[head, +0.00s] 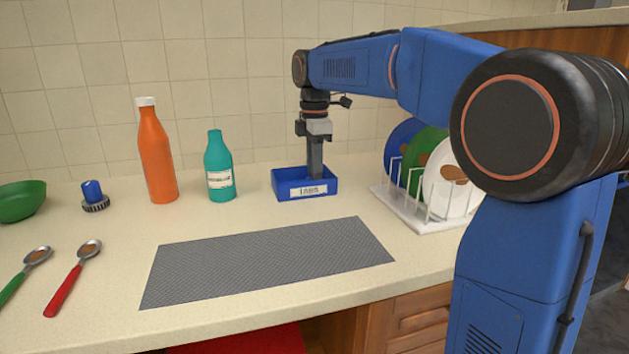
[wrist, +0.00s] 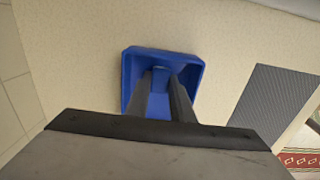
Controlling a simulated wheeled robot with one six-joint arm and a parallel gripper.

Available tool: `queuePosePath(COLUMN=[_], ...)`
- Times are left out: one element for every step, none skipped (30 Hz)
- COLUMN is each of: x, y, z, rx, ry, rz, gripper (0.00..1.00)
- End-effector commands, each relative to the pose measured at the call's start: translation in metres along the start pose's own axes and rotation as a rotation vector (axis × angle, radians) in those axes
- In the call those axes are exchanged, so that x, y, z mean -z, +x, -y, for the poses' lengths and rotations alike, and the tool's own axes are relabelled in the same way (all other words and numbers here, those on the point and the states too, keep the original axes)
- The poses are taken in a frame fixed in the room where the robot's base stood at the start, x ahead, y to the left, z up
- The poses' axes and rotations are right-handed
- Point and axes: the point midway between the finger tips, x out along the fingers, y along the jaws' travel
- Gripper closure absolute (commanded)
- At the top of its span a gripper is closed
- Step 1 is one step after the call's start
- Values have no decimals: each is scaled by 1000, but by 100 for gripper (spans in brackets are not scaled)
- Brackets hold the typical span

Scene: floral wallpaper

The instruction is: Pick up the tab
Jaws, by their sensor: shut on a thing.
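The blue box (head: 287,190) with a white label, which appears to read "TABS", stands on the counter near the back wall. My gripper (head: 316,172) points straight down into it, its fingertips hidden behind the front wall in the head view. In the wrist view the fingers reach down inside the blue box (wrist: 191,64) and are shut on a small blue tab (wrist: 161,70), which shows only at the fingertips. The tab is hard to tell from the blue box around it. Whether it touches the box floor is unclear.
A teal bottle (head: 220,172) and an orange bottle (head: 157,155) stand left of the box. A white dish rack (head: 409,209) with plates is close on the right. A grey mat (head: 265,262) lies bare in front. Spoons (head: 67,290) lie at front left.

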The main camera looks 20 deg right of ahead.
Motion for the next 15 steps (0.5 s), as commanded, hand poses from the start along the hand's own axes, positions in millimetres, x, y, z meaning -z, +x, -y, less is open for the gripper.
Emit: queuePosePath(x=[0, 0, 0, 0, 0, 0, 0, 0, 0, 0, 0, 0, 0, 0, 0], y=[0, -1, -2, -4, -6, -10, -14, -19, -25, -31, -37, -44, -50, -56, -63], z=[0, 0, 0, 0, 0, 0, 0, -1, 0, -1, -1, -1, -1, -1, -1], rx=[0, 0, -1, -1, -1, -1, -1, -2, -2, -2, -3, -3, -3, -3, -2], ry=[0, 0, 0, 0, 0, 0, 0, 0, 0, 0, 0, 0, 0, 0, 0], rz=[0, 0, 0, 0, 0, 0, 0, 0, 0, 0, 0, 0, 0, 0, 0], gripper=[100, 100, 100, 100, 100, 100, 100, 100, 100, 100, 100, 100, 100, 100, 100])
